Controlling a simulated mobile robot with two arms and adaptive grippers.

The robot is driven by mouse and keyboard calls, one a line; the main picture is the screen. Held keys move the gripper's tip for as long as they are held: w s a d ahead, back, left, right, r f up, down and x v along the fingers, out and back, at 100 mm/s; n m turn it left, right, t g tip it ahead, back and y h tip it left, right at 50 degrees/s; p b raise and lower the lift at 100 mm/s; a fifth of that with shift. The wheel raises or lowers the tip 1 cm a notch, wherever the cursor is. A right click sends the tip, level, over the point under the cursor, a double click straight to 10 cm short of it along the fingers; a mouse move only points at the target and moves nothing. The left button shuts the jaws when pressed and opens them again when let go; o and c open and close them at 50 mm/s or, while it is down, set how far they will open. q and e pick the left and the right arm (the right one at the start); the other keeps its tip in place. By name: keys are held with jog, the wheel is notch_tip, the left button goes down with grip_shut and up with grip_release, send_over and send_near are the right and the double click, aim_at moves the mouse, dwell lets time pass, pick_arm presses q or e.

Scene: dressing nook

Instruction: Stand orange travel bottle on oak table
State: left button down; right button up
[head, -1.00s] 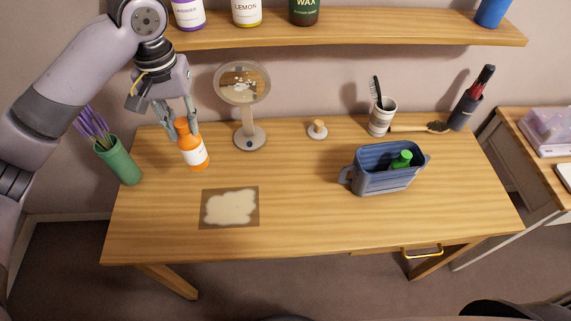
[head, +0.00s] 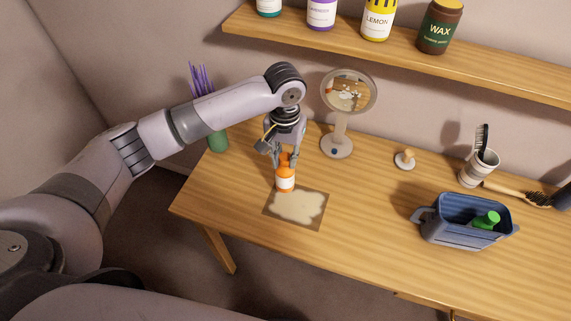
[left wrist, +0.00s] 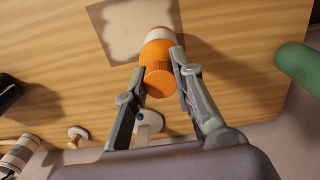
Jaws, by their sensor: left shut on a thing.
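The orange travel bottle (head: 286,182), with a white label band, is upright in the head view at the back left corner of the patterned mat (head: 297,206) on the oak table (head: 370,240). My left gripper (head: 285,160) is above it, shut on its upper part. The left wrist view shows the two fingertips (left wrist: 158,68) on either side of the bottle (left wrist: 162,60), whose far end overlaps the mat (left wrist: 125,30). I cannot tell whether its base touches the surface. My right gripper is out of view.
A round mirror (head: 338,146) and a small wooden-knobbed item (head: 405,159) stand behind the bottle. A green vase (head: 217,141) is at the left. A blue caddy (head: 465,225) with a green-capped thing is at the right. The table between mat and caddy is bare.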

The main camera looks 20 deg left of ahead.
aim_at(285, 169)
pick_arm(q)
notch_tip(285, 169, down, 4)
jog(key=shift+f, duration=0.45)
jog(key=c, duration=1.4)
grip_release()
jog(key=shift+o, duration=0.2)
notch_tip(285, 169, up, 12)
jog(key=shift+r+b, duration=0.15)
jog(key=shift+b, duration=0.5)
